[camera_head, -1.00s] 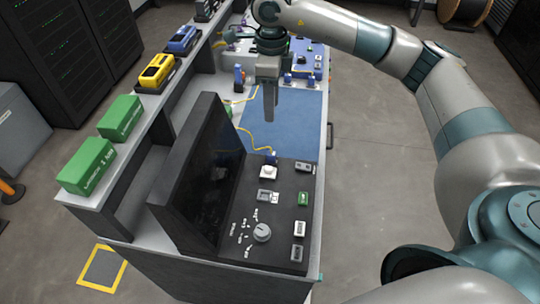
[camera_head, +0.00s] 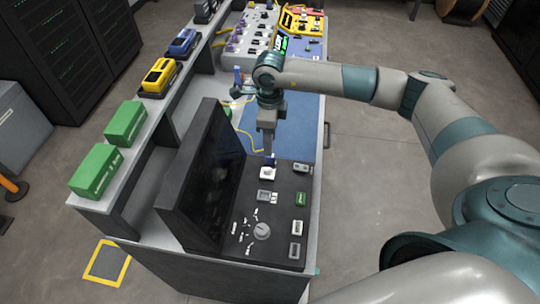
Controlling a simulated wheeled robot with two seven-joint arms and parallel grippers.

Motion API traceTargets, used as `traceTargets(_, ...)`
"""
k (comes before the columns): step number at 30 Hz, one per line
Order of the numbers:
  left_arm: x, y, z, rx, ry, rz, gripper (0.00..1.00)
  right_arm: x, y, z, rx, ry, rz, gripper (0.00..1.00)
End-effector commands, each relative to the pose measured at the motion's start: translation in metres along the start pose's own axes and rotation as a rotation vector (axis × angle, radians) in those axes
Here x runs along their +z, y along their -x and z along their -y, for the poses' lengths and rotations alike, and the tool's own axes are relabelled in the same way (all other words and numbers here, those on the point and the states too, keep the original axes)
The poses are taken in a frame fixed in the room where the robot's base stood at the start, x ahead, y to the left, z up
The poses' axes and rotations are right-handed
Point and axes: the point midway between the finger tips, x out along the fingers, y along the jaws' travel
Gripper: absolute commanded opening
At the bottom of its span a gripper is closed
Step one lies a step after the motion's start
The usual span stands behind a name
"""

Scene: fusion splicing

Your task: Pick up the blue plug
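The blue plug (camera_head: 271,161) shows as a small blue spot just behind the white block (camera_head: 268,173) at the far edge of the black console. A yellow cable (camera_head: 247,141) runs across the blue mat towards it. My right gripper (camera_head: 268,152) points down directly at the plug, its fingertips overlapping the plug's upper part in the picture. The fingers are seen edge-on, so I cannot tell whether they are apart, shut or touching the plug. My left gripper is not in view.
The black console (camera_head: 278,215) has a knob and several buttons, with an upright dark screen (camera_head: 205,175) on its left. A shelf at left carries green boxes (camera_head: 93,170) and yellow and blue devices. The blue mat (camera_head: 302,125) behind is largely clear.

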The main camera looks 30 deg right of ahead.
Motion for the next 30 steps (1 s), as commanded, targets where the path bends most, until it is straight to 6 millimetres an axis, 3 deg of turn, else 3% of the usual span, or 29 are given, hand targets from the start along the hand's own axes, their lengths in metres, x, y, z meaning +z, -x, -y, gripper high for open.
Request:
traceTargets(17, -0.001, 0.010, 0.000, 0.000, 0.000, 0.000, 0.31, -0.001, -0.009, -0.001, 0.002, -0.001, -0.003, 0.38)
traceTargets(24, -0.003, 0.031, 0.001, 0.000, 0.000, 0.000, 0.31, -0.002, -0.030, -0.004, 0.003, 0.000, -0.003, 0.38)
traceTargets(30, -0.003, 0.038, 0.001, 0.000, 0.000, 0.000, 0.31, -0.002, -0.052, -0.003, 0.002, -0.001, -0.002, 0.38)
